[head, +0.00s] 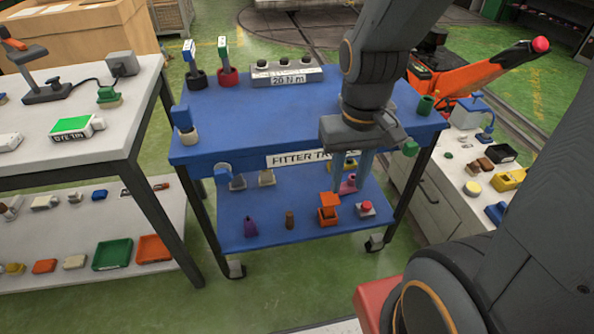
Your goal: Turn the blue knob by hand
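My gripper (351,178) hangs down at the front right of the blue trolley (265,115), just before its front edge. Its two fingers look apart, with nothing seen between them but lower-shelf items behind. I cannot tell for sure which thing is the blue knob. A blue upright piece on a pale round base (184,119) stands at the trolley top's front left corner, well left of my gripper. Another blue device with a lever (487,133) stands on the right bench. My arm hides part of the trolley's right side.
A grey box labelled 20 N m (286,74) with several black knobs sits at the trolley's back. Two upright tools in a black cup (196,79) and a red cup (228,77) stand back left. The trolley top's middle is clear.

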